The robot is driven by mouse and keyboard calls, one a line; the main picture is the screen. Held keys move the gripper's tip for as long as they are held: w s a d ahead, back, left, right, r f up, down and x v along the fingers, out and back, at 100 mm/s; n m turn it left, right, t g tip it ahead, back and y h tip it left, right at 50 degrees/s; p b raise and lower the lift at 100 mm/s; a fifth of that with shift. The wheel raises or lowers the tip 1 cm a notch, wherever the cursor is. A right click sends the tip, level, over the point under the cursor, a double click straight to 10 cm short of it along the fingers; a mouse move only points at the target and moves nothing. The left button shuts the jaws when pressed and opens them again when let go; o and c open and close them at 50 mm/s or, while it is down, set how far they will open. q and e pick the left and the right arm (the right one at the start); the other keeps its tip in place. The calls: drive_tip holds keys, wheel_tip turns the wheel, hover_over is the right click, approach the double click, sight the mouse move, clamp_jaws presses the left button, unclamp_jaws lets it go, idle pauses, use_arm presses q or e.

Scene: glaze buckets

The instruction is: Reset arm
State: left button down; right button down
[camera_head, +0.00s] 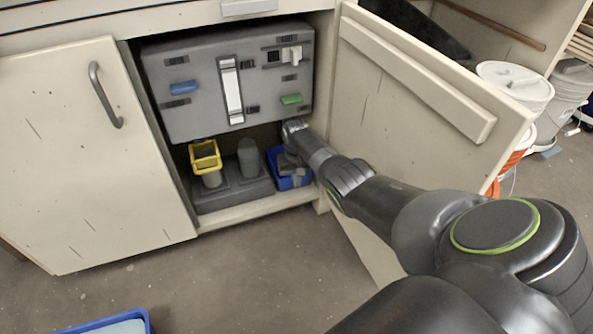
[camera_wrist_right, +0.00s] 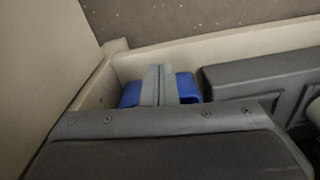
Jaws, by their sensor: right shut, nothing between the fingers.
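My right arm reaches from the lower right of the head view into an open cabinet. My right gripper (camera_head: 291,172) is at the cabinet's right side, over or in a blue bucket (camera_head: 281,184). Its fingers are shut with nothing between them. In the right wrist view the closed grey fingers (camera_wrist_right: 158,84) stand in front of the blue bucket (camera_wrist_right: 187,87), which shows on both sides of them. I cannot tell whether they touch it. The gripper and wrist hide part of the bucket. My left gripper is in neither view.
A yellow bucket (camera_head: 205,154) sits on a grey base (camera_head: 232,195), left of a grey post (camera_head: 248,157). A grey panel (camera_head: 205,118) hangs above. The open door (camera_head: 405,115) stands close beside my right arm. The left door (camera_head: 85,165) is shut. Floor in front is mostly clear.

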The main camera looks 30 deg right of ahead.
wheel_tip(320, 180, up, 2)
drive_tip(key=shift+r+p, duration=0.25)
drive_tip(key=shift+p, duration=0.55)
